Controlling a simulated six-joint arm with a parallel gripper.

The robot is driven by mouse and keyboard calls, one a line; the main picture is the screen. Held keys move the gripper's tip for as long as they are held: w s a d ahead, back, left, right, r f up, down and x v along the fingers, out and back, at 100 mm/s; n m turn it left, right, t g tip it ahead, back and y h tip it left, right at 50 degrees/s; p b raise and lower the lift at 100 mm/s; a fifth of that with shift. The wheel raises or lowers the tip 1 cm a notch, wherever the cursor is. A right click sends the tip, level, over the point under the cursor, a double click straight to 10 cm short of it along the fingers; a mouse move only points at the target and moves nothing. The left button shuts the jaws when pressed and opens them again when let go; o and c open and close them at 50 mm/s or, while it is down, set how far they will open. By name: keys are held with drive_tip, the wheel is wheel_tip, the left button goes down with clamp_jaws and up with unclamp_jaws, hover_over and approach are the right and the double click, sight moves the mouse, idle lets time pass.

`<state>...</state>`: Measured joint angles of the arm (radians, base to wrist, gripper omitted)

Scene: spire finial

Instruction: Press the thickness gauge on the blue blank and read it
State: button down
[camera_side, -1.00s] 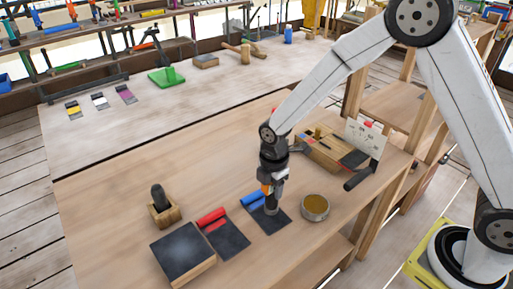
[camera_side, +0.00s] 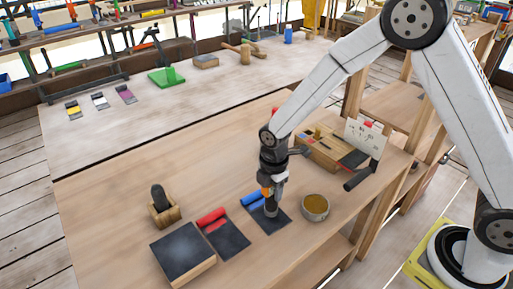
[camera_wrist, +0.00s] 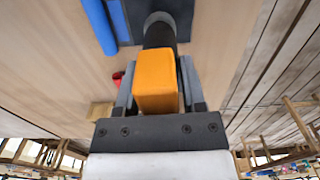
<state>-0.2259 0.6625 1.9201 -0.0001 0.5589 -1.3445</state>
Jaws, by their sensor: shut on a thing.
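The blue blank (camera_side: 251,197) lies on the worktable as a blue roll with a dark flat sheet (camera_side: 284,222) beside it. It also shows at the top of the wrist view (camera_wrist: 98,24). My gripper (camera_side: 272,186) is over the dark sheet, pointing down. It is shut on the thickness gauge, which has an orange body (camera_wrist: 156,80) and a dark round barrel (camera_wrist: 159,33). The gauge's lower end is at or just above the dark sheet; I cannot tell whether it touches. No reading is visible.
A red blank (camera_side: 212,216) with its dark sheet lies left of the blue one. A dark-topped block (camera_side: 182,252) and a wooden holder (camera_side: 164,214) stand further left. A round tin (camera_side: 316,207) is close on the right. A wooden box (camera_side: 322,153) and white card (camera_side: 366,138) stand behind.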

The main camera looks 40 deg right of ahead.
drive_tip(key=shift+f, duration=1.1)
idle(1.4)
drive_tip(key=shift+r, duration=2.55)
drive_tip(key=shift+f, duration=0.25)
drive_tip(key=shift+f, duration=2)
drive_tip(key=shift+c, duration=0.5)
unclamp_jaws()
drive_tip(key=shift+f, duration=0.1)
